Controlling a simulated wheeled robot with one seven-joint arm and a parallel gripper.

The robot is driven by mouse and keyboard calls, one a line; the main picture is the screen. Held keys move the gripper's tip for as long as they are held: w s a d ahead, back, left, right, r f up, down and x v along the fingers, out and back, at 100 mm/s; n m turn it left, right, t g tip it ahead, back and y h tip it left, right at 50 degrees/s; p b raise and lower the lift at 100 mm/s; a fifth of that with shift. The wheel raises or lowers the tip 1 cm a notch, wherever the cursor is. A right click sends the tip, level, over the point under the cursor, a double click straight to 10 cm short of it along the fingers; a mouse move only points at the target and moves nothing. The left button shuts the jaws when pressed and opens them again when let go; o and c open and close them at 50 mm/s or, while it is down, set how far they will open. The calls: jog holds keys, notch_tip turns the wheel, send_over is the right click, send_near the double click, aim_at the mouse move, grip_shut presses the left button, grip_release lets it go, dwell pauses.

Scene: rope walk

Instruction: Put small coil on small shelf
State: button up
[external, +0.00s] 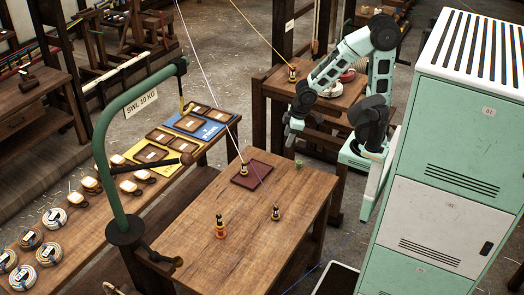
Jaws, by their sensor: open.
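Several small coils lie in a cluster on the left bench, among them a pale coil (54,218), a reddish one (30,238) and another (49,254). I cannot tell which coil is the small one, nor pick out the small shelf with certainty. My gripper (290,142) hangs low in front of the back table, open and empty, apart from the coils. Its fingertips are small and hard to make out.
A green-white cabinet (450,165) blocks the right. Thin lines cross the air above.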

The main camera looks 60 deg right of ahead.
jog(key=s+a+n+g, duration=0.1)
jog(key=s+a+g, duration=0.2)
jog(key=s, duration=0.8)
jog(key=shift+a+f, duration=0.2)
jog(key=shift+a, duration=0.65)
jog(key=shift+s, duration=0.1)
notch_tip(320, 180, down, 6)
jog(key=b, duration=0.6)
jog(key=shift+r, duration=0.1)
